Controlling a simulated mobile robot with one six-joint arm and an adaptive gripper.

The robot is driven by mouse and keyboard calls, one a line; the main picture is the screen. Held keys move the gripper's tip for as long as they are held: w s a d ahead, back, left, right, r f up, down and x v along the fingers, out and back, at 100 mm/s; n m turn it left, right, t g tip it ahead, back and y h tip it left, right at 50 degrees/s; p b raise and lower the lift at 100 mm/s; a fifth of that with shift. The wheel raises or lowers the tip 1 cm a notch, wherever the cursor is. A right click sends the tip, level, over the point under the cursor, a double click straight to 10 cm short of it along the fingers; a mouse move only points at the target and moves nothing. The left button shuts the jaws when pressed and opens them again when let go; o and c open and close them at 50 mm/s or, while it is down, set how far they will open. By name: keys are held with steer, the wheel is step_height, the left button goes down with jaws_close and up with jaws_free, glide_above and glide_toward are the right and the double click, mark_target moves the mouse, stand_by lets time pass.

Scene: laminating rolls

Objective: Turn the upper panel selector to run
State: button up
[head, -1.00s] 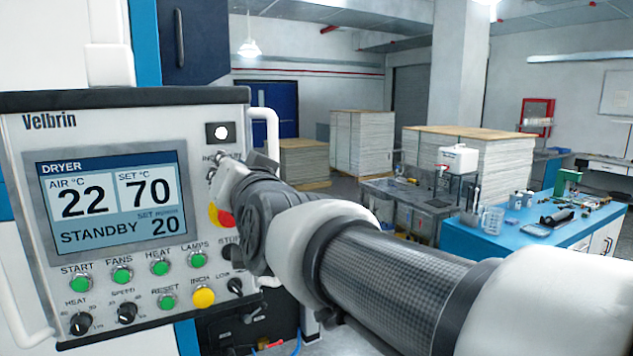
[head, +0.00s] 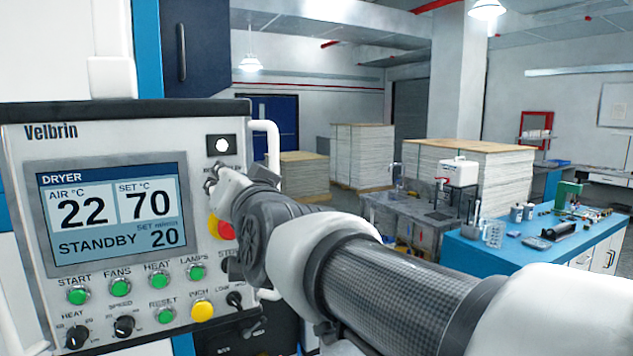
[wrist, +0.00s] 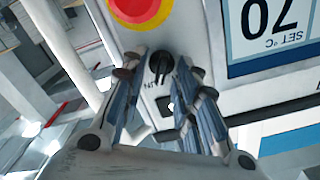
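The upper panel selector (wrist: 161,63) is a small black knob on the white panel, with a partly hidden label beside it. In the wrist view it sits between the two fingers of my gripper (wrist: 158,68). The fingers are apart, with a visible gap on each side of the knob. The knob's exact setting is hard to read. In the head view my gripper (head: 211,180) is at the panel's upper right and mostly hides the selector. The dryer panel (head: 25,200) has a screen (head: 110,212) reading STANDBY, air 22, set 70.
A red stop button with a yellow surround (wrist: 140,8) is close to the fingers. A white lamp in a black square (head: 221,145) is above the selector. A white handle (head: 272,150) rises at the panel's right edge. Green buttons (head: 120,287) and knobs line the lower panel.

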steer(key=v, duration=1.2)
steer(key=shift+f, duration=0.1)
steer(key=s+d+f+g+h+b, duration=0.1)
steer(key=s+d+f+g+h, duration=0.15)
steer(key=d+f, duration=0.5)
steer(key=s+d+f+g+h+b, duration=0.15)
steer(key=s+d+f, duration=0.25)
steer(key=f, duration=0.7)
steer(key=s+d+f+g+h+b, duration=0.1)
steer(key=s+d+f+g+h, duration=0.2)
steer(key=d+f, duration=0.5)
steer(key=s+d+f+g+h, duration=0.2)
steer(key=s+d+f, duration=0.3)
steer(key=s+f, duration=0.3)
step_height(320, 180, down, 2)
steer(key=shift+d+f+g+h+b, duration=0.1)
steer(key=shift+d+g+h+b, duration=0.25)
steer(key=shift+g, duration=0.35)
steer(key=shift+s, duration=0.1)
